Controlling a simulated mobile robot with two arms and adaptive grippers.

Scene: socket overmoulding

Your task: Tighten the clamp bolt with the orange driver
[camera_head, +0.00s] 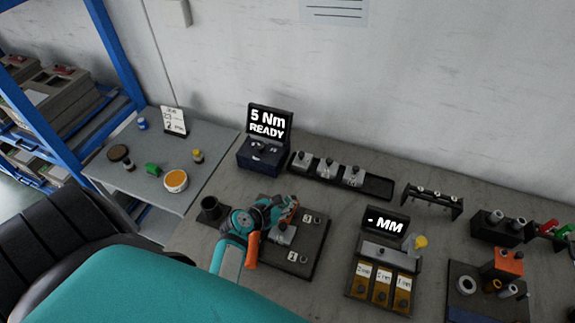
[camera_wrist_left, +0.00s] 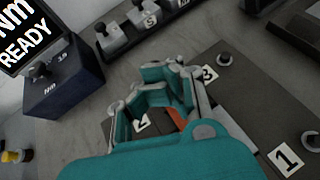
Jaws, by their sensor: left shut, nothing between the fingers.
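My left gripper (camera_head: 290,207) is over the dark fixture plate (camera_head: 318,246), with its fingers shut and nothing between them. It also shows in the left wrist view (camera_wrist_left: 165,80), above the plate with number labels. The orange driver (camera_head: 252,250) shows its handle just in front of the gripper, partly covered by it. A strip of orange shows behind the fingers in the left wrist view (camera_wrist_left: 178,118). A grey metal part (camera_head: 283,234) lies on the plate, partly hidden. Bolt heads stand by the labels; I cannot tell which is the clamp bolt. My right gripper is not in view.
A torque unit (camera_head: 262,155) reading "5 Nm READY" stands behind the plate, beside a tray (camera_head: 376,186) of metal parts. A dark cup (camera_head: 211,208) is left of the plate. A gauge with an MM display (camera_head: 386,221) and labelled bins stands to the right.

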